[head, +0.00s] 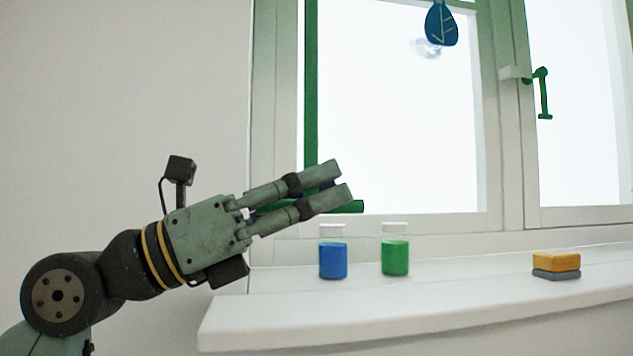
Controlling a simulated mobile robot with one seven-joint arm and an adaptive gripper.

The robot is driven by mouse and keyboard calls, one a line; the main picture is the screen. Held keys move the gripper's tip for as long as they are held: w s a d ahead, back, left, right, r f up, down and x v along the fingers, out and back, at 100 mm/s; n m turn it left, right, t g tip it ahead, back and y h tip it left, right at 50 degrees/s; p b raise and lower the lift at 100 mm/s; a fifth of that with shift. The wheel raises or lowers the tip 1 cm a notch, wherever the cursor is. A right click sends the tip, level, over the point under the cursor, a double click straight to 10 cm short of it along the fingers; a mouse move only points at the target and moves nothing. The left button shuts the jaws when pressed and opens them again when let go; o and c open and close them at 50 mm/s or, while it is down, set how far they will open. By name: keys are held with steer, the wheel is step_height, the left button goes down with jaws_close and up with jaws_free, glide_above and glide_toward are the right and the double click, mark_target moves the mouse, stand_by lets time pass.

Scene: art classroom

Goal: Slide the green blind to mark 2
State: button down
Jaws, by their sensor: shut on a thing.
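A narrow green upright strip (311,90) runs down the left part of the window, and a short green horizontal bar (350,207) lies at its lower end. These look like parts of the green blind; how they join is hidden by my gripper. My gripper (335,182) points up and right in front of them, its fingers close together and shut on the green bar. The exact contact is hidden behind the fingers. No mark 2 or other numbered mark can be made out.
A jar of blue paint (333,258) and a jar of green paint (395,256) stand on the white sill (450,295), just right of and below my gripper. A yellow-and-grey block (556,263) lies further right. A blue leaf ornament (441,24) hangs above.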

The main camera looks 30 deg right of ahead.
steer(key=shift+w, duration=0.4)
steer(key=c, duration=1.8)
jaws_free()
steer(key=shift+f, duration=0.1)
steer(key=shift+o, duration=1)
steer(key=shift+s, duration=0.1)
steer(key=v, duration=1.2)
